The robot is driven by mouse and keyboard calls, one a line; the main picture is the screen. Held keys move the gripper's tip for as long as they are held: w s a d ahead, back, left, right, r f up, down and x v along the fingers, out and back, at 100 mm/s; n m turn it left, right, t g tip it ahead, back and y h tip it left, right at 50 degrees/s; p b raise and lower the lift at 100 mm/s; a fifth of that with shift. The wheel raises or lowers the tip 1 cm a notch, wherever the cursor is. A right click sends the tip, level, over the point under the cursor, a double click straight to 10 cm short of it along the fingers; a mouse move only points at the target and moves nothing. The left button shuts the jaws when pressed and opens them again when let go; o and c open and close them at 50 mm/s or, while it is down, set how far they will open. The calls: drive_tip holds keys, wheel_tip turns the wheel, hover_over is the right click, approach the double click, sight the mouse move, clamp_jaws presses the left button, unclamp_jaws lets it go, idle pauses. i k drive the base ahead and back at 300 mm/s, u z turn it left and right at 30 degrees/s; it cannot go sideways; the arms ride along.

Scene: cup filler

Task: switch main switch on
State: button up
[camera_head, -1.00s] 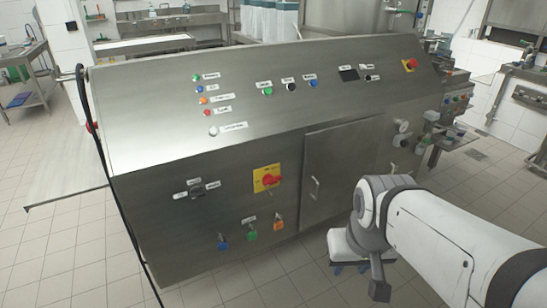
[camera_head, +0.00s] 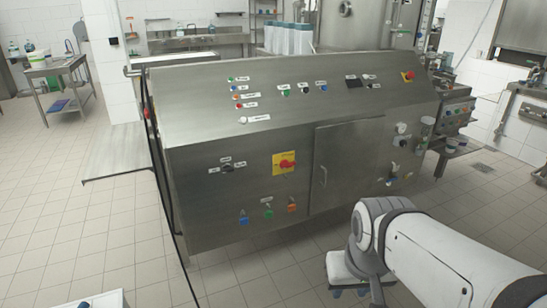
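The main switch (camera_head: 287,164) is a red rotary handle on a yellow square plate, on the front face of the steel control cabinet (camera_head: 200,200). Its handle appears to lie roughly sideways; I cannot read its labels. My arm shows at the lower right, in front of the cabinet and to the right of the switch. My gripper hangs low there, partly out of the frame, and its fingers cannot be made out. It is well apart from the switch.
A small black selector (camera_head: 228,168) sits left of the switch. Blue, green and orange key-like items (camera_head: 268,214) hang below it. A black cable (camera_head: 160,170) runs down the left edge. The tiled floor (camera_head: 110,240) in front is clear.

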sight(285, 163)
drive_tip(key=u, duration=0.1)
drive_tip(key=i, duration=1)
drive_tip(key=u, duration=0.05)
